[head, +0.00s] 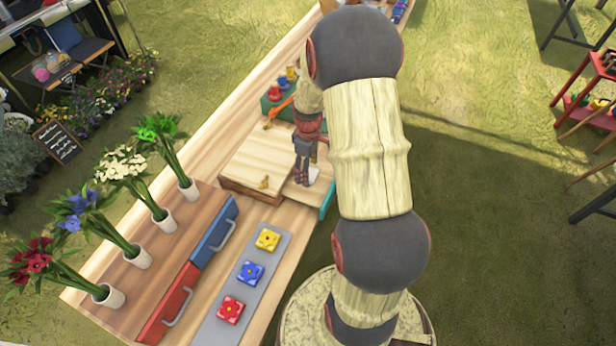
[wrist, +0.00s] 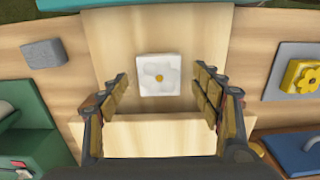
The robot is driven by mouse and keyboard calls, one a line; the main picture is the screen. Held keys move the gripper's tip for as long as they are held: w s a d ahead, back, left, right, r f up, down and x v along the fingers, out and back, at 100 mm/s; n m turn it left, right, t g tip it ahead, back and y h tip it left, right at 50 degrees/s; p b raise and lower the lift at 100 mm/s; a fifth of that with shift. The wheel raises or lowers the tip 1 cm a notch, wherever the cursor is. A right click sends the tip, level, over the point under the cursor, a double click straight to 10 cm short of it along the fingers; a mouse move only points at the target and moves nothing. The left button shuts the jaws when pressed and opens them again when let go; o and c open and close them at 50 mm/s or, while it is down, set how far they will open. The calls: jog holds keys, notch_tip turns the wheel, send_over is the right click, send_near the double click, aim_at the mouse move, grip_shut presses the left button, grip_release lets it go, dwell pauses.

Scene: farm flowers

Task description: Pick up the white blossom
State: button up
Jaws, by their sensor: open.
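The white blossom (wrist: 146,84) is a white square block with a pale flower and yellow centre. In the wrist view it lies on a light wooden surface, between and slightly ahead of my fingertips. My gripper (wrist: 162,88) is open, with one finger on each side of the block and gaps left and right. In the head view my gripper (head: 304,168) points down over a small wooden tray, and a bit of white, likely the blossom (head: 313,175), shows beside the fingers. I cannot tell the exact height of the fingers above the surface.
A grey strip (head: 211,333) holds yellow (head: 267,240), blue (head: 250,273) and red (head: 230,310) blossom blocks. A wooden box (head: 262,160) stands left of my gripper, with a green bin (head: 271,108) behind. Blue and red handled panels and several potted flowers are at the left.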

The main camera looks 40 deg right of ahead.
jog(key=shift+f, duration=0.55)
jog(key=shift+c, duration=0.8)
jog(key=c, duration=1)
